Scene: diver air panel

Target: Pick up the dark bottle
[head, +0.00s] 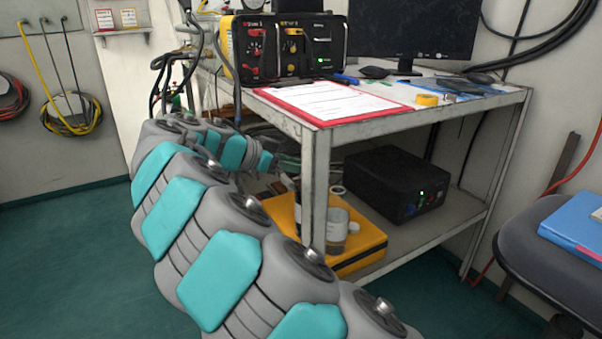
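A narrow dark shape that looks like the dark bottle (298,211) stands upright at the left edge of the table's front leg, above the yellow case on the lower shelf. Much of it is hidden by the leg. My gripper (287,172) reaches in at lower-shelf height, just left of the leg and close to the top of the bottle. Its fingers are small and partly hidden, so I cannot tell whether they are open, shut or touching the bottle.
The yellow case (361,247) also bears a clear jar (336,232). A black box (398,184) sits on the lower shelf. The table's front leg (315,190) stands beside my gripper. A chair (552,262) is at right; floor at left is clear.

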